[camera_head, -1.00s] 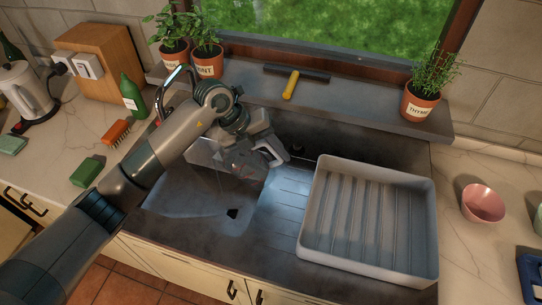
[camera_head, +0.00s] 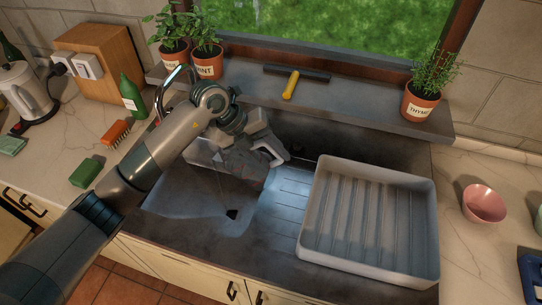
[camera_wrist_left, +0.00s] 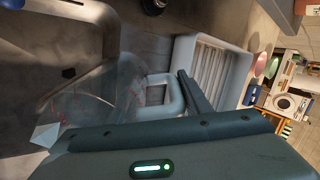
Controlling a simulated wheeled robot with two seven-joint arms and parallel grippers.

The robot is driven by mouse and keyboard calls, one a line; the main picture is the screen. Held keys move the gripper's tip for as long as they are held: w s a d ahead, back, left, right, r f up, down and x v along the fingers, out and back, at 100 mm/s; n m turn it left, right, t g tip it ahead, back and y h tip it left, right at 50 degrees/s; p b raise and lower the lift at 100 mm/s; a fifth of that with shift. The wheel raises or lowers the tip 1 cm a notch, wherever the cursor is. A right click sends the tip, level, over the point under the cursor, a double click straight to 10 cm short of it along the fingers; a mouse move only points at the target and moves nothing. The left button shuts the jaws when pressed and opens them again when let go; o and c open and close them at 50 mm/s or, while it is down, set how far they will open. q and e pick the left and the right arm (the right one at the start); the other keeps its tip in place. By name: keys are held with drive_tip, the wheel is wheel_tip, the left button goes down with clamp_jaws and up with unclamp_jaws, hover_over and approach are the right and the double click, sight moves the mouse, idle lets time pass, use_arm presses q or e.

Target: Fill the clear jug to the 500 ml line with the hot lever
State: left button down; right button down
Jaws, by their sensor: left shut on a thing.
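The clear jug (camera_head: 242,166) is over the sink basin, partly covered by my left gripper (camera_head: 268,150). In the left wrist view, the see-through jug (camera_wrist_left: 100,95) shows red markings and a pale handle (camera_wrist_left: 175,98). My left gripper is shut on the jug at its handle. The jug looks tilted in the head view; its water level cannot be made out. The curved metal tap (camera_head: 177,73) stands behind my left arm, which hides most of its base. A small red part (camera_head: 157,122) shows there; I cannot tell whether it is the hot lever. My right gripper is out of view.
A pale ribbed tray (camera_head: 310,215) stands right of the basin (camera_head: 185,205). A yellow-handled squeegee (camera_head: 291,84) and potted herbs (camera_head: 423,103) line the sill. A green bottle (camera_head: 131,95), brush (camera_head: 115,133) and sponge (camera_head: 86,172) sit left. A pink bowl (camera_head: 483,203) sits right.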

use_arm(q)
drive_tip(key=shift+a+r+h+b, duration=0.15)
drive_tip(key=shift+r+h+b, duration=0.45)
drive_tip(key=shift+h+b, duration=0.7)
idle(5.8)
drive_tip(key=shift+y+p, duration=0.3)
drive_tip(key=shift+p, duration=0.05)
drive_tip(key=shift+f, duration=0.1)
drive_tip(key=shift+y+p, duration=0.4)
drive_tip(key=shift+p, duration=0.1)
drive_tip(key=shift+d+f+y, duration=0.2)
drive_tip(key=shift+f+y, duration=0.05)
drive_tip(key=shift+y, duration=0.05)
